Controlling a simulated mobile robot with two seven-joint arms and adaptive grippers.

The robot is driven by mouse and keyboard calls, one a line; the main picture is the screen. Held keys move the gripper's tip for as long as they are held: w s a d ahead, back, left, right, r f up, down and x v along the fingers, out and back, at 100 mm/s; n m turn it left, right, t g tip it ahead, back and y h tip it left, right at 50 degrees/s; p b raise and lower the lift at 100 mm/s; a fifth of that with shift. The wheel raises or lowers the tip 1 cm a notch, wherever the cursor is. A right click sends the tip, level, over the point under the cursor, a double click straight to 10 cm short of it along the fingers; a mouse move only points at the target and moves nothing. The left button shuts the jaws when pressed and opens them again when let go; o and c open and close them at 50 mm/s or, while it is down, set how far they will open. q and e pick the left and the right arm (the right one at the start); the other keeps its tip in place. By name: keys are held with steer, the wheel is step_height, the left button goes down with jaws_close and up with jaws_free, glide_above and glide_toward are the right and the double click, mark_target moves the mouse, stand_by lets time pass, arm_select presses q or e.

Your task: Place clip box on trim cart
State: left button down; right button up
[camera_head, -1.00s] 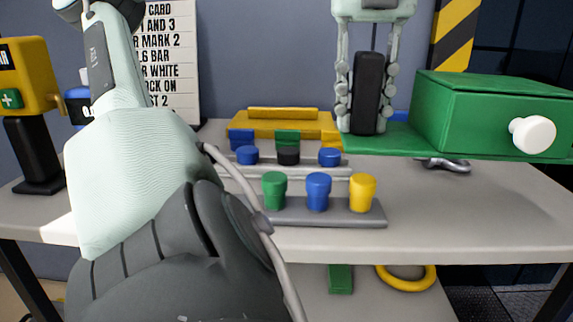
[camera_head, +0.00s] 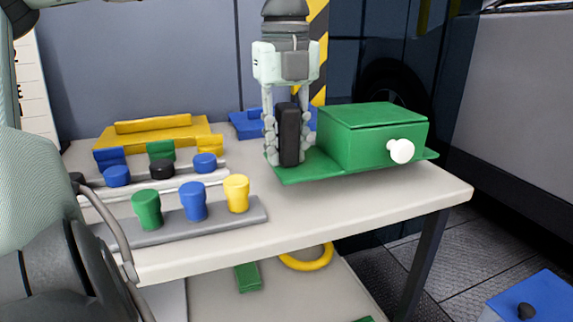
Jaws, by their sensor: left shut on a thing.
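The clip box is a green box (camera_head: 370,137) with a white knob (camera_head: 401,151), on a flat green base with an upright black handle (camera_head: 289,135). My left gripper (camera_head: 289,150) points straight down and is shut on this handle, with a finger on each side. The box looks level and appears to hang just above the right part of the grey-topped table. The exact gap under it is hard to tell. My right gripper is out of view. I cannot tell for certain which thing is the trim cart.
A grey rack (camera_head: 230,215) of green, blue and yellow plugs stands on the table (camera_head: 330,215), left of the box. A yellow tray (camera_head: 160,134) and a blue tray (camera_head: 250,124) lie behind. A yellow ring (camera_head: 306,258) is on the lower shelf. A blue object (camera_head: 535,300) is at lower right.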

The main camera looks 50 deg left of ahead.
mark_target(286, 104)
arm_select(q)
steer(key=shift+w+f, duration=0.1)
steer(key=shift+f, duration=1.9)
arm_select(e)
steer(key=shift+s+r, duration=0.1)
arm_select(q)
steer(key=c, duration=1.3)
jaws_free()
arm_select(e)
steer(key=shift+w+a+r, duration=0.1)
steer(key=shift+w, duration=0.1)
arm_select(q)
steer(key=shift+o, duration=0.2)
steer(key=shift+r, duration=0.25)
step_height(286, 104, up, 11)
steer(key=shift+f+p, duration=0.2)
steer(key=shift+p, duration=0.2)
steer(key=shift+r, duration=0.45)
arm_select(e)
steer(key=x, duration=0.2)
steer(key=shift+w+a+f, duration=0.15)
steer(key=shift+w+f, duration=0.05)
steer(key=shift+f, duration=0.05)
